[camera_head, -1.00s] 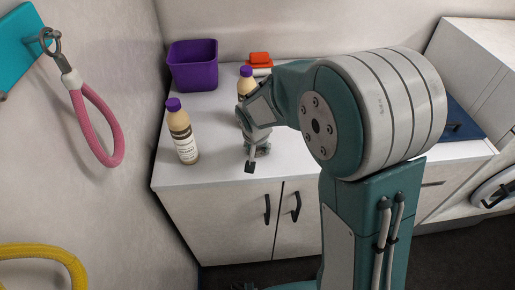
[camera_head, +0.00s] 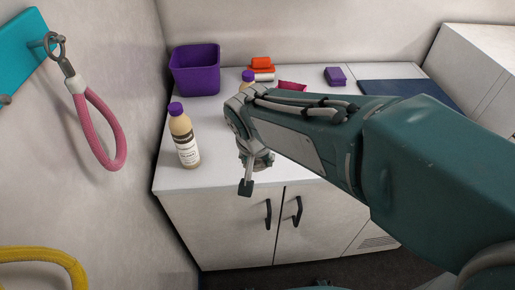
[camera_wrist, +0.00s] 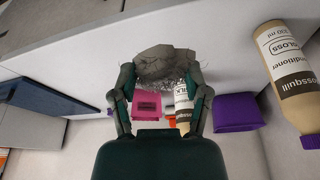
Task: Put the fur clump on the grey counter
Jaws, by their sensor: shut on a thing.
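The fur clump (camera_wrist: 165,66) is a rough grey lump held between the two fingers of my gripper (camera_wrist: 162,84) in the wrist view. My gripper is shut on it. In the head view my gripper (camera_head: 247,180) hangs at the front edge of the pale grey-white counter (camera_head: 215,140), right of the nearer bottle; the clump cannot be made out there. I cannot tell whether the clump touches the counter.
A conditioner bottle (camera_head: 183,135) stands near the counter's left front. Another bottle (camera_head: 248,77) is behind my wrist. A purple bin (camera_head: 195,70), red-orange item (camera_head: 261,64), pink item (camera_head: 292,86), purple block (camera_head: 335,76) and dark blue mat (camera_head: 410,88) are farther back.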

